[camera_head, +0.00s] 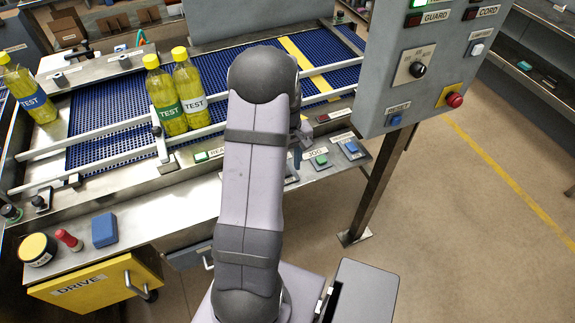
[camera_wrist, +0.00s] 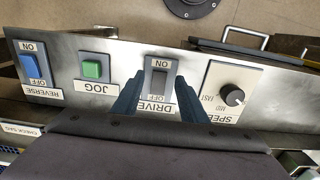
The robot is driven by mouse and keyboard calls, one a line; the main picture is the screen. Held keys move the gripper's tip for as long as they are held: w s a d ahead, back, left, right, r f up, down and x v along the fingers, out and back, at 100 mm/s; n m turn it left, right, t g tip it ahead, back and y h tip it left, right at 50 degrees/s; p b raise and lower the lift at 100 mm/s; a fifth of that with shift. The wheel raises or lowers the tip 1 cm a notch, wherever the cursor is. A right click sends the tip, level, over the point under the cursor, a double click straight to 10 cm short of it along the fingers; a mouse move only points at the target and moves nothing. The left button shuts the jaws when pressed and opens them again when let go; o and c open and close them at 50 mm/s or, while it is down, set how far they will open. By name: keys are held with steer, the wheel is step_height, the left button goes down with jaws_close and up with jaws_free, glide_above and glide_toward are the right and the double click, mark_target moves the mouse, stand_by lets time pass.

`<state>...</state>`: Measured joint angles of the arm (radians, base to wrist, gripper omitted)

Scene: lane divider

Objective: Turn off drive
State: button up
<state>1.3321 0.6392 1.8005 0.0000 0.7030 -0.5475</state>
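I cannot tell which side is pressed. My gripper (camera_wrist: 158,92) is open and empty, its two dark blue fingers on either side of the switch plate. I cannot tell whether they touch the panel. In the head view my gripper (camera_head: 297,155) is mostly hidden behind my arm, and the drive switch is not clearly visible.
In the wrist view, a green JOG button (camera_wrist: 92,69) and blue REVERSE switch (camera_wrist: 32,66) lie left, a SPEED knob (camera_wrist: 232,95) right. In the head view, bottles (camera_head: 165,98) stand on the blue conveyor (camera_head: 105,140); a grey control box (camera_head: 425,60) stands right.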

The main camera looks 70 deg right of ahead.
steer(key=shift+f, duration=0.85)
jaws_close()
steer(key=shift+w+d+r+g+y+p, duration=0.2)
steer(key=shift+g+y+p, duration=0.15)
steer(key=shift+p, duration=0.35)
steer(key=shift+w+d+g+y, duration=0.15)
steer(key=shift+g+y, duration=0.6)
jaws_free()
